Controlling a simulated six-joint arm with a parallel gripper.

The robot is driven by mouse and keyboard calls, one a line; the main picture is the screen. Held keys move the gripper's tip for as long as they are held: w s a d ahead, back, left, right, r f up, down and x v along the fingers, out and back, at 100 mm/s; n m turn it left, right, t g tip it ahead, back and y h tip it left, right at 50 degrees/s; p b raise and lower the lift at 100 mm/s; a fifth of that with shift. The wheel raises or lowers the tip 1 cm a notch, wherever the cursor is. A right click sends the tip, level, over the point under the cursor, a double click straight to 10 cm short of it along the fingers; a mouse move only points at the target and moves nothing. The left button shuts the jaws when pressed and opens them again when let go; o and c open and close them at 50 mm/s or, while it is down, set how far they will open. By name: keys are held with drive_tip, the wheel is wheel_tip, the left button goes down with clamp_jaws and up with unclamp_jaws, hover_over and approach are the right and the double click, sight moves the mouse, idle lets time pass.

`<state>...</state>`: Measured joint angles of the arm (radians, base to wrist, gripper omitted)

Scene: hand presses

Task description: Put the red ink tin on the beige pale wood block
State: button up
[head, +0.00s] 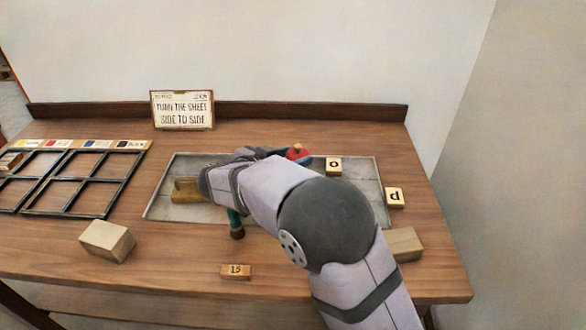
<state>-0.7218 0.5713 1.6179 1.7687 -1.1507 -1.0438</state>
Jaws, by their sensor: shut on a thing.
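A red rounded thing (298,153), apparently the red ink tin, shows just beyond my forearm, over the back part of the grey slab. My gripper (284,154) is mostly hidden behind my own arm; only dark parts of it show beside the red thing. It is shut, apparently on the red tin; the contact itself is hidden. A beige pale wood block (107,240) lies at the front left of the table, with its top bare, well apart from my gripper. Another tan wood block (404,243) lies at the right, partly behind my arm.
The grey slab (165,208) fills the table's middle. A teal-handled tool (236,222) and a wooden piece (185,191) are by my arm. Letter blocks (334,166) (394,197) and a numbered block (236,271) lie around. A dark-framed case (66,215) is left; a sign (182,109) stands behind.

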drive_tip(key=shift+r, duration=1.3)
drive_tip(key=shift+r, duration=0.1)
